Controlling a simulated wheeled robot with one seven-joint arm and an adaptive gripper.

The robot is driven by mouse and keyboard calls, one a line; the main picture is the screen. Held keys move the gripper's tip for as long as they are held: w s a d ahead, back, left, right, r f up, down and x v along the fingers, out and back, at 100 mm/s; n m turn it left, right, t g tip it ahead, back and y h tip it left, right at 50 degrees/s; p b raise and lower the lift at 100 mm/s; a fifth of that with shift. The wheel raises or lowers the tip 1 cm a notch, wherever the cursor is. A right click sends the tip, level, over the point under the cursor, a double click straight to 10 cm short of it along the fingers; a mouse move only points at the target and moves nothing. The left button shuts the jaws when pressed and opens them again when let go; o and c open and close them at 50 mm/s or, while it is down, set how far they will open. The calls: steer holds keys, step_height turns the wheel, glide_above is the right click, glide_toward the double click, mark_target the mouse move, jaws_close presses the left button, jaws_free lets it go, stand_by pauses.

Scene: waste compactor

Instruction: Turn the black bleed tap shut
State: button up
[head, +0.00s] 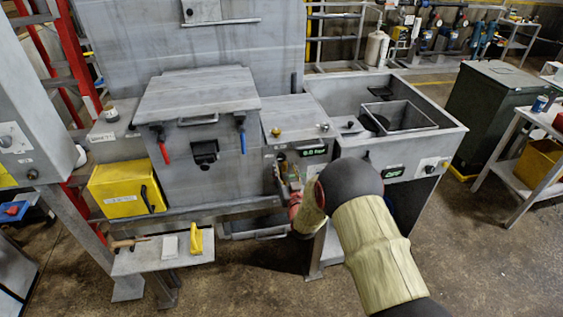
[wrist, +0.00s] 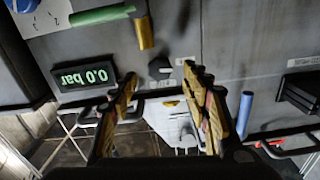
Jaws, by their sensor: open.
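A small black tap (wrist: 160,68) is on the grey metal panel in the wrist view, with a small pale label beside it. It appears between and just beyond the fingertips of my gripper (wrist: 159,76). The fingers are apart with nothing held between them. I cannot tell whether a fingertip touches the tap. In the head view my gripper (head: 292,190) is mostly hidden by my arm, low in front of the machine, and I cannot make out the tap there.
A display (wrist: 84,80) reads 0.0 bar, upside down, left of the tap. A brass cylinder (wrist: 145,31) and green bar (wrist: 101,15) are close by. A blue handle (wrist: 244,114) hangs to the right. A yellow box (head: 120,190) and small shelf (head: 150,258) stand left.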

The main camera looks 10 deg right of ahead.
mark_target(282, 159)
steer(key=w, duration=0.5)
steer(key=shift+w, duration=0.15)
steer(key=shift+c, duration=1.4)
steer(key=c, duration=0.8)
